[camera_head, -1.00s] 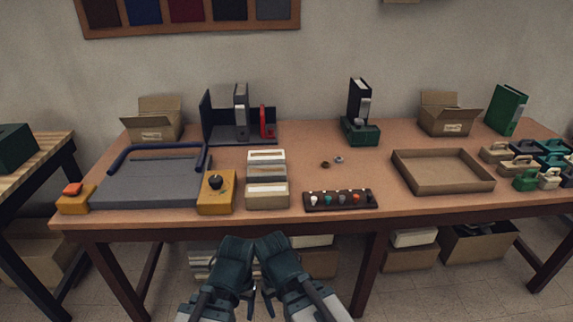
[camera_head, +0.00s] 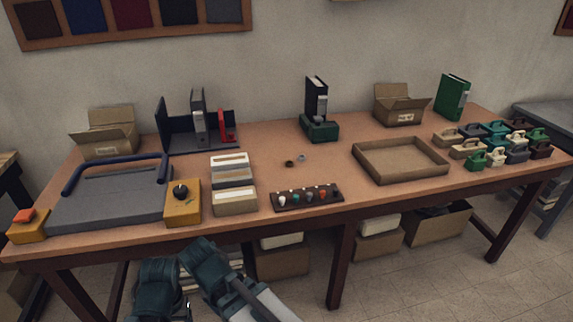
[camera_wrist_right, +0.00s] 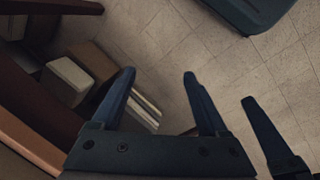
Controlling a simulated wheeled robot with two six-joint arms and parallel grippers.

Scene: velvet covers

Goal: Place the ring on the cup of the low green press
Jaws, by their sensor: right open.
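Which is the ring I cannot tell. My right gripper (camera_wrist_right: 159,76) is open and empty, low in front of the table. My left arm (camera_head: 160,288) is also low at the front; its fingers are not clear in the head view.
A rack of coloured knobs (camera_head: 307,197) lies at the front edge. A shallow tray (camera_head: 418,180) is right of it, then several handled blocks (camera_head: 475,160). Tabletop around the two small pieces is clear.

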